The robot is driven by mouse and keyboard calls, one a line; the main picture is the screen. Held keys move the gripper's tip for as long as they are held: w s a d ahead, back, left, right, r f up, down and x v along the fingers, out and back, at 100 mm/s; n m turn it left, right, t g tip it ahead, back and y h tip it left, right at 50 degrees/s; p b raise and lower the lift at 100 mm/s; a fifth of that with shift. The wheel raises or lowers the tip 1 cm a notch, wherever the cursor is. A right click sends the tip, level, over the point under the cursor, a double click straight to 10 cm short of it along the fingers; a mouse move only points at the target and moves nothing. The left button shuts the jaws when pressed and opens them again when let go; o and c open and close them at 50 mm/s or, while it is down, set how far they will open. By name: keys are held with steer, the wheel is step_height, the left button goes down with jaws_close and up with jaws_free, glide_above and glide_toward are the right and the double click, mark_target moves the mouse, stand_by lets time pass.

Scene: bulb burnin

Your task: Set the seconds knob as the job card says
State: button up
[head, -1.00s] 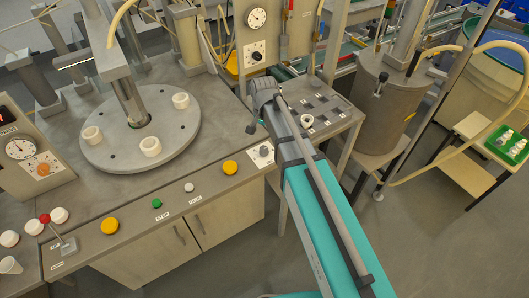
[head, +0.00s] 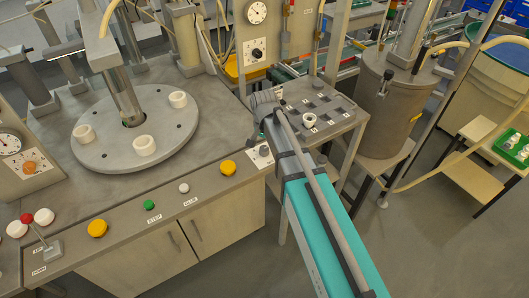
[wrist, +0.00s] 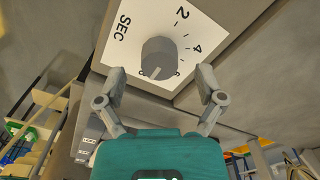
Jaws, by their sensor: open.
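The seconds knob (wrist: 158,58) is a dark grey round knob on a white plate marked SEC in the wrist view. The figures 2 and 4 show beside it; I cannot clearly tell its setting. The plate also shows at the bench's right front corner in the head view (head: 262,153). My gripper (wrist: 161,74) is open. One fingertip is on each side of the knob at the plate's near side, with visible gaps; I cannot tell the depth. In the head view my arm hides part of this corner. I cannot make out a job card.
The bench front carries yellow buttons (head: 228,168), a green button (head: 149,204), a white button (head: 184,188) and a red-tipped lever (head: 27,218). A round turntable (head: 110,155) with white cups stands behind. A small grey side table (head: 340,120) adjoins my arm on the right.

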steer(key=shift+f+b, duration=0.6)
steer(key=shift+f, duration=0.25)
steer(key=c, duration=1.1)
steer(key=shift+c, duration=0.2)
steer(key=shift+n, duration=0.3)
steer(key=n, duration=1.1)
